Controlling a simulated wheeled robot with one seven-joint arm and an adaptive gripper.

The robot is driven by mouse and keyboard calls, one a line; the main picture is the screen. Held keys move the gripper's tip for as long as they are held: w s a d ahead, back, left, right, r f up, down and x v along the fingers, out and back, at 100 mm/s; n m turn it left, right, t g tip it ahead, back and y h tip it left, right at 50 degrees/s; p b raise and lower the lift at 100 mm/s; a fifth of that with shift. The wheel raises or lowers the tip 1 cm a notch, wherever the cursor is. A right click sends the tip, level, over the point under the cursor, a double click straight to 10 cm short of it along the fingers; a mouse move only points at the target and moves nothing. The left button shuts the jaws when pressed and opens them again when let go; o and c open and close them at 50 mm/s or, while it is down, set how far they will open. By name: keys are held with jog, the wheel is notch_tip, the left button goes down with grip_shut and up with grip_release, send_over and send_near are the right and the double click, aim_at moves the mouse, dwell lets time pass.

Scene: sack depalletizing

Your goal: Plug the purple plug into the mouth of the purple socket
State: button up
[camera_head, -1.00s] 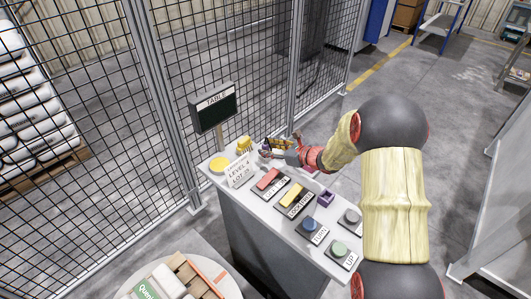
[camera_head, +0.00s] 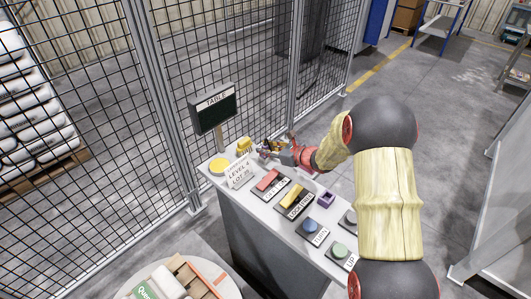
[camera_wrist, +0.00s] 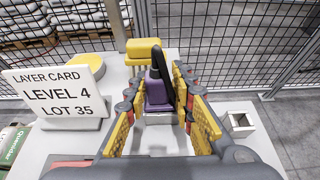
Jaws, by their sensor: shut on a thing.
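The purple plug (camera_wrist: 158,93), with a tall black part rising from it, stands between my gripper's yellow-padded fingers in the wrist view. My gripper (camera_wrist: 159,88) is shut on it, with one finger on each side. A light grey block shows below the plug; I cannot tell whether they touch. In the head view my gripper (camera_head: 268,151) is at the far end of the table, and the plug is too small to make out. The purple socket (camera_head: 326,198) stands on the table nearer the head camera, beside the row of buttons, with its mouth facing up.
A layer card (camera_wrist: 58,95) stands left of my gripper, and a yellow round button (camera_wrist: 85,68) and yellow block (camera_wrist: 143,50) lie behind. A small open box (camera_wrist: 239,120) is on the right. Labelled buttons (camera_head: 309,226) line the table. A mesh fence (camera_head: 245,80) stands behind.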

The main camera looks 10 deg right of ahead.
grip_shut()
